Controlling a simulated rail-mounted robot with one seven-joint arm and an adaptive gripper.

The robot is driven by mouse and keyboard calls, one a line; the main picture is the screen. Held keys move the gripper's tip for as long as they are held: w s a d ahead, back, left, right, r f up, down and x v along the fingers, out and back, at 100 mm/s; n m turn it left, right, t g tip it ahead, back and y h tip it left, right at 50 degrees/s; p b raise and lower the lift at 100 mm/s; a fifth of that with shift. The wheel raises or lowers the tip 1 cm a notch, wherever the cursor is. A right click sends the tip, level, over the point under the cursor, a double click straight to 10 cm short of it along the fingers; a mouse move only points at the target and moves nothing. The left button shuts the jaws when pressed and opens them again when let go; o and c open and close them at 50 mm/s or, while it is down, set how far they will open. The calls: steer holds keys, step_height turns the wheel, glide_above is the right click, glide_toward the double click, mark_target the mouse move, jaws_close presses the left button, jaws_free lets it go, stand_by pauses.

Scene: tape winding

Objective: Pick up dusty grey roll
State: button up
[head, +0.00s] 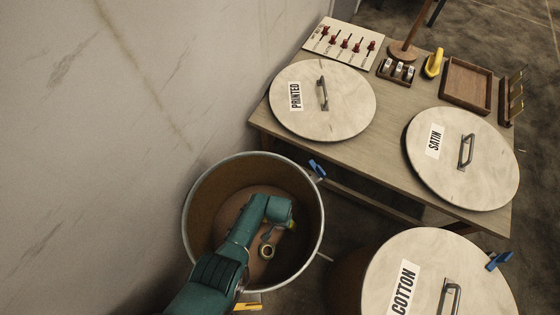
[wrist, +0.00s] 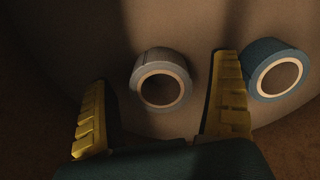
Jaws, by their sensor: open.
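The dusty grey roll (wrist: 154,62) lies in the wrist view between my two yellow finger pads, ahead of my gripper (wrist: 162,72). My gripper is open and the pads are apart from the roll. A blue-teal roll (wrist: 262,56) lies to the right, just outside the right finger. In the head view my gripper (head: 289,224) is down inside a deep round bin (head: 203,190). One roll (head: 266,252) shows on the bin floor there; I cannot tell which one it is.
A wooden table (head: 395,135) stands to the right, bearing lids marked PRINTED (head: 345,105) and SATIN (head: 485,180). A COTTON lid (head: 430,260) covers another bin at the front right.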

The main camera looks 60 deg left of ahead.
steer(key=shift+w, duration=0.2)
steer(key=c, duration=1.2)
